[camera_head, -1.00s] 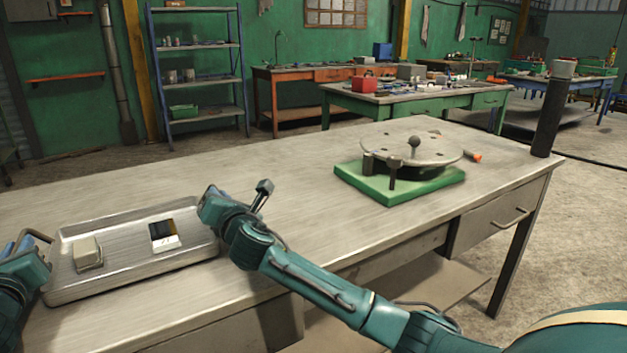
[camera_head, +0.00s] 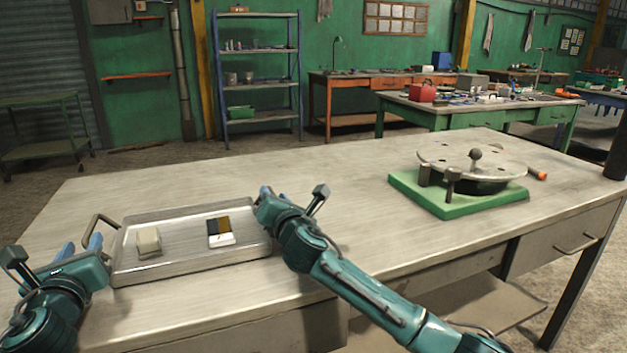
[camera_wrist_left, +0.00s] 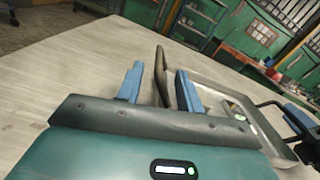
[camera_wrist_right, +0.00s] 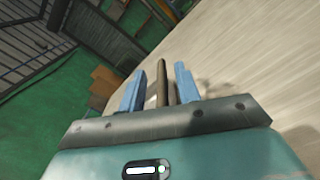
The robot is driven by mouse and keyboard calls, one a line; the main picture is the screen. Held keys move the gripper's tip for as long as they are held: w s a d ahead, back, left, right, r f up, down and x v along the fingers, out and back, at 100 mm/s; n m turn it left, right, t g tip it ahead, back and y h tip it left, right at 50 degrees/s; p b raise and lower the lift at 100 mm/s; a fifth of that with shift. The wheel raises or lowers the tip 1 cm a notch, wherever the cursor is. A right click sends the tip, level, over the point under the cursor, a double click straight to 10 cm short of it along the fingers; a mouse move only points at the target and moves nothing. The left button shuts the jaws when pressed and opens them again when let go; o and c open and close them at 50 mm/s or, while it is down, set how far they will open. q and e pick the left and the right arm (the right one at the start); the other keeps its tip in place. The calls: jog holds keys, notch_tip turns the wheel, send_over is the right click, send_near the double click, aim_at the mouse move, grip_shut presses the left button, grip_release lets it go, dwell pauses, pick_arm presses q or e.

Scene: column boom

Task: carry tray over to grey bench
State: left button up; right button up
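A shallow metal tray (camera_head: 180,262) lies on the near long bench with a pale grey top (camera_head: 340,215). It holds a beige block (camera_head: 148,243) and a small white, black and brown item (camera_head: 220,232). My left gripper (camera_head: 80,248) is at the tray's left end; in the left wrist view its fingers (camera_wrist_left: 160,76) stand apart, with the bar of the tray handle (camera_wrist_left: 161,68) between them. My right gripper (camera_head: 265,194) is at the right end; its fingers (camera_wrist_right: 160,75) stand apart with a handle bar (camera_wrist_right: 162,85) between them. That handle is hidden in the head view.
A round plate fixture (camera_head: 470,160) on a green base (camera_head: 440,203) stands on the bench's right part. The bench top between tray and fixture is clear. Behind are a green bench (camera_head: 445,122), an orange bench (camera_head: 335,80), blue shelving (camera_head: 258,50) and a low green table (camera_head: 40,148).

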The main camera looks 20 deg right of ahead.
pick_arm(q)
jog(key=s, duration=0.6)
jog(key=shift+s+a, duration=0.1)
jog(key=shift+s, duration=0.2)
pick_arm(e)
jog(key=shift+s, duration=0.15)
jog(key=s, duration=1.1)
jog(key=shift+s+a, duration=0.2)
jog(key=shift+s, duration=0.2)
